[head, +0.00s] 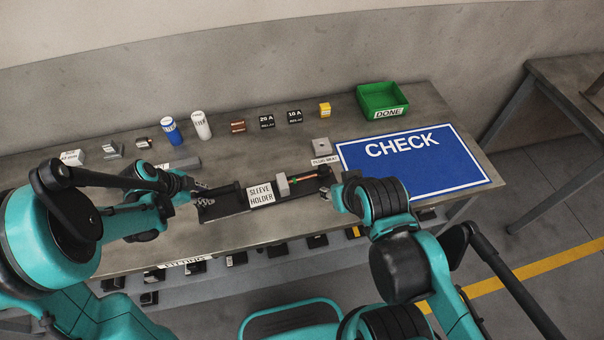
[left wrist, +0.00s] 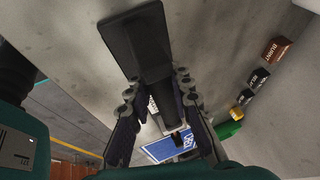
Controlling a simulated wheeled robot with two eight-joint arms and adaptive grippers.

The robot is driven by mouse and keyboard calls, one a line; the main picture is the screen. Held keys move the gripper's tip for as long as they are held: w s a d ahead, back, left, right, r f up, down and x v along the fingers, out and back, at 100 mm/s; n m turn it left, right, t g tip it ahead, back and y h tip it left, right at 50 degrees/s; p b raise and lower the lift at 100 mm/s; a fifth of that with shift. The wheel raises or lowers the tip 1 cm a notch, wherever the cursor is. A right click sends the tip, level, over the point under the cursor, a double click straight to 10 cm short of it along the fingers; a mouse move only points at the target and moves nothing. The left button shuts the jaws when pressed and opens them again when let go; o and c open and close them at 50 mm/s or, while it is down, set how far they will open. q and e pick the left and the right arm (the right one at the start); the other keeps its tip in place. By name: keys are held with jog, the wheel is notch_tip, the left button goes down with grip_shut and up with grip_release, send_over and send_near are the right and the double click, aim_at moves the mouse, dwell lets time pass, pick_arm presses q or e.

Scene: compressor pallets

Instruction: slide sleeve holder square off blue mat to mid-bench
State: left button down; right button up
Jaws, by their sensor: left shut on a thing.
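The sleeve holder (head: 233,200) is a long dark bar with a white "SLEEVE HOLDER" label, lying on the grey bench left of the blue CHECK mat (head: 410,180). It carries a grey block and a thin copper-coloured piece with a green part. Its right end is near the mat's left edge; my right arm partly hides the gap. My left gripper (head: 205,194) is shut on the holder's left end. In the left wrist view the holder's dark body (left wrist: 135,40) runs between the fingers. My right gripper (head: 338,194) is at the holder's right end; its jaws are not clear.
A green DONE bin (head: 382,101) stands behind the mat. A grey block with a label (head: 321,147) sits by the mat's left edge. Several small parts, a blue can (head: 171,131) and a white can (head: 201,125) line the back.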

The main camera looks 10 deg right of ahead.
pick_arm(q)
jog(key=shift+a+f, duration=0.1)
jog(key=c, duration=1.3)
grip_release()
jog(key=shift+w, duration=0.1)
jog(key=v, duration=1.2)
jog(key=s+d+r+n+t+y, duration=0.1)
jog(key=s+n, duration=0.3)
jog(key=n, duration=0.2)
jog(key=s+d+r+n+t+y, duration=0.1)
jog(key=s+r+n+y, duration=0.1)
jog(key=s+n, duration=0.2)
jog(key=s+d+r+n+t+y, duration=0.1)
jog(key=s+n+t, duration=0.1)
jog(key=s+n, duration=0.2)
jog(key=shift+s+r+n, duration=0.1)
jog(key=shift+n, duration=0.85)
jog(key=shift+s+r+n, duration=0.1)
jog(key=shift+n, duration=0.85)
